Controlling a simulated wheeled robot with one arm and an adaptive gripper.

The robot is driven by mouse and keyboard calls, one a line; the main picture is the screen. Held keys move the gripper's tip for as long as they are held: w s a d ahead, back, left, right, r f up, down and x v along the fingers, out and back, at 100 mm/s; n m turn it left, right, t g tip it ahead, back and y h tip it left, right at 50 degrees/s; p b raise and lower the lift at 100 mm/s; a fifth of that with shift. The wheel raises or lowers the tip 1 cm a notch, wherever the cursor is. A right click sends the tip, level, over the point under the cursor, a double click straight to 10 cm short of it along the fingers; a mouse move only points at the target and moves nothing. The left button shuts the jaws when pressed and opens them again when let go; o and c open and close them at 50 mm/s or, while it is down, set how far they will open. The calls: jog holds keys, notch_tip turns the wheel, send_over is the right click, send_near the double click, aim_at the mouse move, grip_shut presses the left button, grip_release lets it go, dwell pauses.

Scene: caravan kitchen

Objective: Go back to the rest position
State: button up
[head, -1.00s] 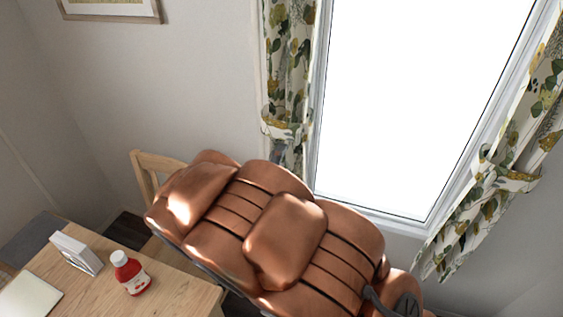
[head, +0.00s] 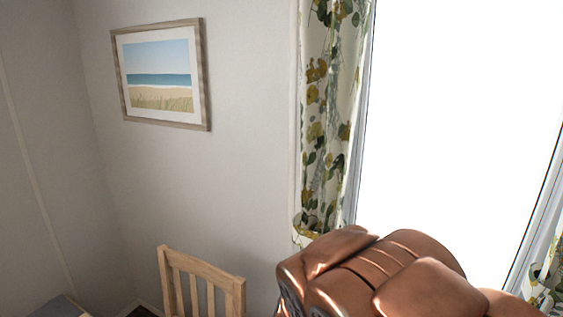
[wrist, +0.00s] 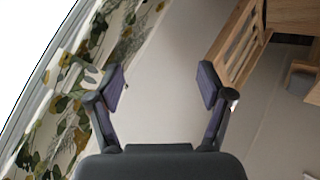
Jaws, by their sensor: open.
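My gripper (wrist: 160,88) shows in the wrist view with its two dark fingers spread apart. Nothing is between the fingers; behind them is the pale wall. My copper-coloured arm fills the lower right of the head view, in front of the window. My gripper itself is not visible in the head view.
A wooden chair (head: 205,285) stands at the lower middle left. A patterned curtain (head: 328,120) hangs beside the bright window (head: 455,130). A framed beach picture (head: 160,78) is on the wall. In the wrist view, wooden furniture (wrist: 290,15) is at the upper right.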

jog(key=s+d+r+m+g, duration=0.1)
jog(key=s+d+m+g, duration=0.1)
jog(key=s, duration=1)
jog(key=s+d+r+m+g, duration=0.2)
jog(key=s+d+g, duration=0.3)
jog(key=s, duration=0.7)
jog(key=s+d+r+m+g+b, duration=0.1)
jog(key=s+d, duration=0.5)
jog(key=s, duration=0.6)
jog(key=r+m+g, duration=0.1)
jog(key=m+g, duration=0.1)
jog(key=g, duration=0.1)
jog(key=shift+s+d+y, duration=0.15)
jog(key=shift+d+y, duration=0.1)
jog(key=shift+y, duration=0.05)
jog(key=shift+r, duration=0.1)
jog(key=shift+c, duration=0.2)
